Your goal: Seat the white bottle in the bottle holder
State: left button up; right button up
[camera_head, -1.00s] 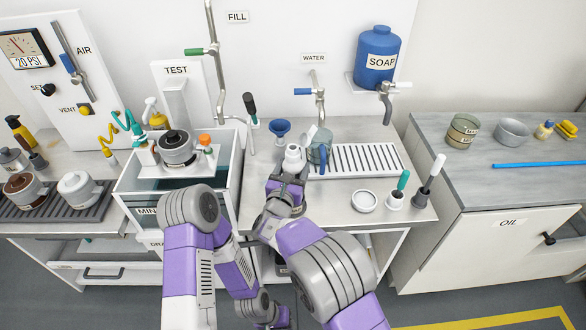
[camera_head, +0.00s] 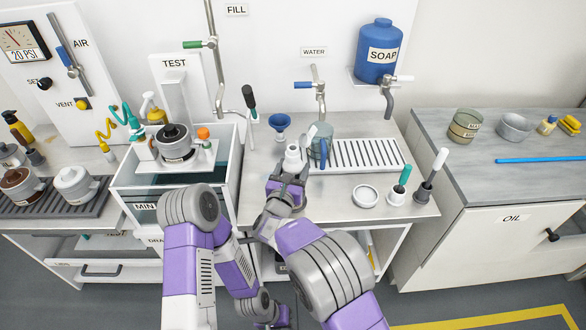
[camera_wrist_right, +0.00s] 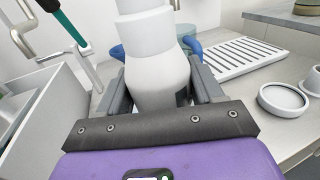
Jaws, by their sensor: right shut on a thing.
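The white bottle (camera_head: 292,157) is upright between the fingers of my right gripper (camera_head: 287,178), over the counter left of the drain rack. In the right wrist view the bottle (camera_wrist_right: 157,75) fills the middle, with a dark grey finger on each side of it; the gripper is shut on it. Its lower end is hidden by the gripper. A shallow round white cup (camera_head: 365,197) stands on the counter to the right; I cannot tell if this is the bottle holder.
A grey-blue mug (camera_head: 321,148) stands close behind the bottle, and a blue funnel (camera_head: 279,122) is behind to the left. The drain rack (camera_head: 397,151) lies to the right. A water tank (camera_head: 228,160) is left.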

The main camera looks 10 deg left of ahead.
jog(key=shift+f+b, duration=1.05)
jog(key=shift+f, duration=0.25)
jog(key=o, duration=1.3)
jog(key=shift+f, duration=0.1)
jog(key=shift+s, duration=0.1)
jog(key=s, duration=0.7)
jog(key=shift+s+a, duration=0.15)
jog(key=shift+s, duration=0.05)
